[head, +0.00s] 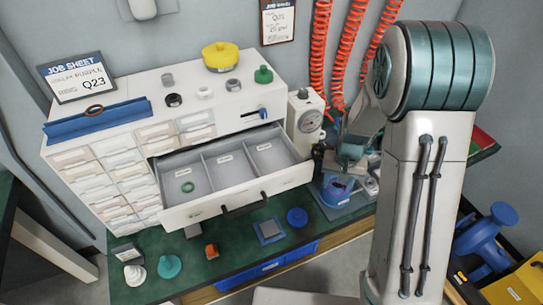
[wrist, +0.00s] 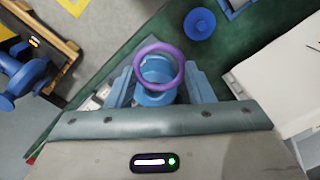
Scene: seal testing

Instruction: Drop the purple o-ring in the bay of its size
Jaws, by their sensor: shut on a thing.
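The purple o-ring (wrist: 181,66) is held between the fingers of my gripper (wrist: 160,84), upright in the wrist view, with a blue cup-like part (wrist: 156,96) behind it. In the head view my gripper (head: 347,165) is right of the drawer, low over the blue fixture (head: 333,200); the ring is hard to make out there. The open drawer (head: 285,186) has three labelled bays, the labels too small to read. A green o-ring (head: 187,187) lies in the left bay; the middle bay (head: 232,175) and right bay (head: 272,157) look empty. A job sheet (head: 77,78) shows "purple" and "Q23".
A gauge (head: 305,122) stands between the drawer and my arm. The cabinet top (head: 140,88) carries a blue tray (head: 97,120), a yellow pot (head: 220,56) and several small fittings. Loose parts, including a blue disc (head: 297,217), lie on the green bench below. Red coiled hoses (head: 320,60) hang behind.

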